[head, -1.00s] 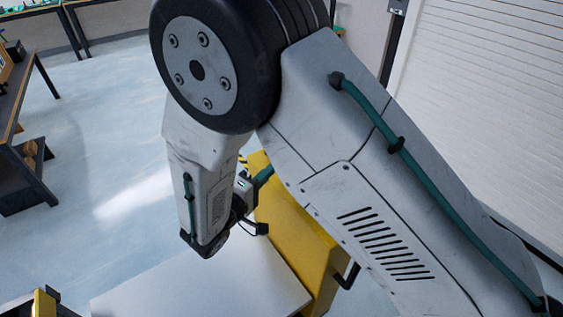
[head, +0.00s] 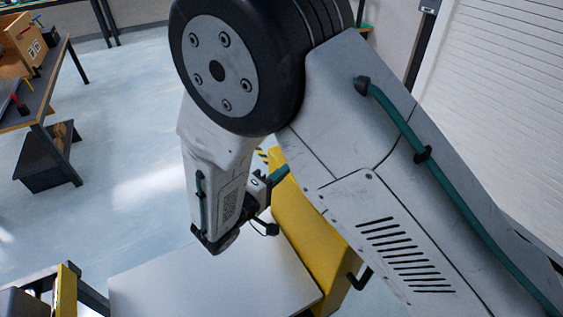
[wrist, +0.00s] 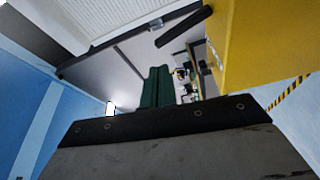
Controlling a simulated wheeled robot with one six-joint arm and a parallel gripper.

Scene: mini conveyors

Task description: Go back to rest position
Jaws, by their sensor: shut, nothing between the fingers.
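My gripper (head: 280,174) shows in the head view as a small teal tip beyond my wrist, in front of the yellow cabinet (head: 325,245). In the wrist view its teal fingers (wrist: 157,86) stick up past a dark plate, together and with nothing held. My arm is folded, with its big elbow joint high in the head view and the forearm hanging down. Part of the gripper is hidden behind my wrist in the head view.
A pale flat top (head: 205,285) lies below my wrist, beside the yellow cabinet. A dark-legged workbench (head: 38,110) with a wooden box stands at the left. A yellow and black frame (head: 66,290) is at the bottom left. Open pale blue floor lies between.

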